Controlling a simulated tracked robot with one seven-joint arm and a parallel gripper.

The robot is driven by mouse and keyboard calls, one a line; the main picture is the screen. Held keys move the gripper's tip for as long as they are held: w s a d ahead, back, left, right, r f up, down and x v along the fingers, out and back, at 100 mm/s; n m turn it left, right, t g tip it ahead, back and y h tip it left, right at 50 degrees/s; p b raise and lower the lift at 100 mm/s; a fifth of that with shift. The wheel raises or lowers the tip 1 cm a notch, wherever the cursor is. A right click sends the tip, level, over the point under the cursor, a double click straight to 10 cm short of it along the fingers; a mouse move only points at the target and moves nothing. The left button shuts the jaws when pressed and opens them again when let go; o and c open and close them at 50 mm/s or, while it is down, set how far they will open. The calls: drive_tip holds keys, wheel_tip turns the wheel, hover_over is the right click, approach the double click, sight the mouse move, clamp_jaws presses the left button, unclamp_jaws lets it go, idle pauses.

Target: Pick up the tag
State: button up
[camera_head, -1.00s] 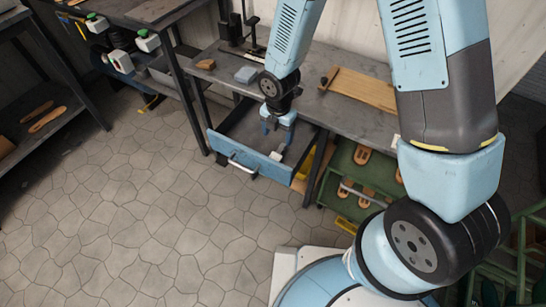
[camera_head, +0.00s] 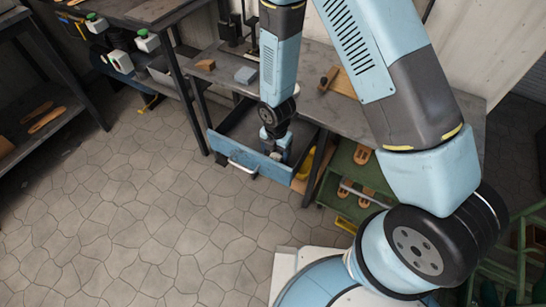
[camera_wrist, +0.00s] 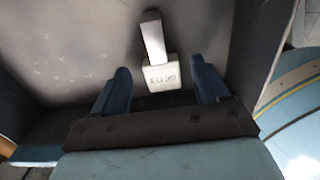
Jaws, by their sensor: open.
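The tag (camera_wrist: 160,76) is a small pale block with dark lettering like "EU 39" and a lighter upright strip rising from it. In the wrist view it lies inside the open drawer, just beyond and between my fingers. My gripper (camera_wrist: 162,80) is open, with a blue finger on each side and nothing held. In the head view my gripper (camera_head: 275,150) reaches down into the open blue drawer (camera_head: 236,155) under the workbench. The tag is hard to make out there beside the gripper.
The workbench (camera_head: 395,118) stands above the drawer, with a wooden board (camera_head: 345,83) and a grey block (camera_head: 245,75) on top. A green rack (camera_head: 345,195) with sandal soles stands right of the drawer. The stone floor (camera_head: 130,220) at left is clear.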

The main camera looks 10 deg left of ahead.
drive_tip(key=shift+f, duration=0.75)
drive_tip(key=shift+c, duration=0.4)
drive_tip(key=c, duration=1.1)
